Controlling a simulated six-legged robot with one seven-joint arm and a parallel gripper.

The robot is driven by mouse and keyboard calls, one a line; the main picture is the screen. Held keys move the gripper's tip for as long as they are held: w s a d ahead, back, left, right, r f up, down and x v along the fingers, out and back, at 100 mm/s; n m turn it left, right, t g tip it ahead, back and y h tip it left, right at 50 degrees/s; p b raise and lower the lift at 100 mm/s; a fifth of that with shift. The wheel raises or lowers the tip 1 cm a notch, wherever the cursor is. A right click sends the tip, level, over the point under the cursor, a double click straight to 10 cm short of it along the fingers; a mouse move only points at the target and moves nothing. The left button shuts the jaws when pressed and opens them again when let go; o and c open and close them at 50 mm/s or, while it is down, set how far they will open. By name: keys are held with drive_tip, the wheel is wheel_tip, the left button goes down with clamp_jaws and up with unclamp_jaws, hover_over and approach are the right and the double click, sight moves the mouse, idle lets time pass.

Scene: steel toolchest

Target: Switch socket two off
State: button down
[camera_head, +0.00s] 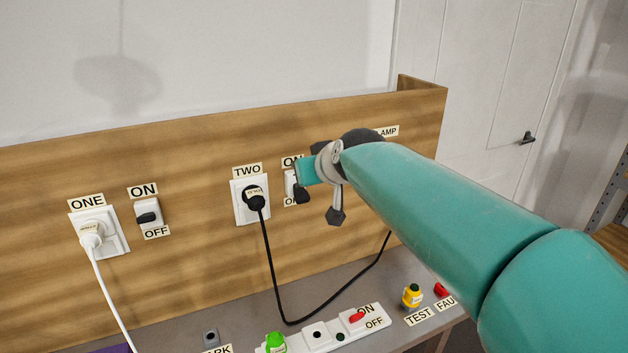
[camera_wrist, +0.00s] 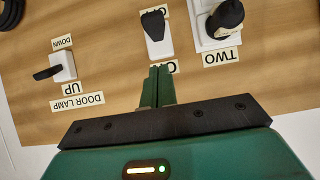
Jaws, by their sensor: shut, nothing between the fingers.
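Socket TWO (camera_head: 249,200) is a white wall socket with a black plug in it; the plug (camera_wrist: 225,15) also shows in the wrist view. Its switch (camera_wrist: 159,45) is a white plate between ON and OFF labels, with a black lever (camera_wrist: 153,24) lying toward the OFF end. In the head view the switch (camera_head: 289,184) is partly hidden by my gripper (camera_head: 303,173). My gripper's fingers (camera_wrist: 158,84) are shut and empty, just above the switch at the ON label, which they partly cover. I cannot tell whether they touch the panel.
Socket ONE (camera_head: 110,233) and its switch (camera_head: 148,213) are to the left. The door lamp switch (camera_wrist: 62,67) is beside socket two's switch. A black cable (camera_head: 272,270) hangs to the bench. A power strip (camera_head: 318,334), a green plug (camera_head: 275,342) and a yellow TEST button (camera_head: 412,295) are below.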

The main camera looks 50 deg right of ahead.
drive_tip(key=s+f+v, duration=0.1)
drive_tip(key=v, duration=0.8)
drive_tip(key=shift+a+f, duration=0.25)
drive_tip(key=shift+a, duration=0.1)
drive_tip(key=shift+s, duration=0.15)
drive_tip(key=w+a+f+n+g+y, duration=0.1)
drive_tip(key=w+a+f+n+y, duration=0.2)
drive_tip(key=a, duration=0.4)
drive_tip(key=w+a+f+y, duration=0.1)
drive_tip(key=w+a+f, duration=0.3)
drive_tip(key=a, duration=0.4)
drive_tip(key=a+f+n+g+y, duration=0.1)
drive_tip(key=a+f, duration=0.3)
drive_tip(key=a, duration=0.3)
drive_tip(key=s+a+f+n+g, duration=0.1)
drive_tip(key=a+f+n+g, duration=0.1)
drive_tip(key=a+f, duration=0.3)
drive_tip(key=a, duration=0.3)
drive_tip(key=shift+s+a+y, duration=0.2)
drive_tip(key=shift+y, duration=0.2)
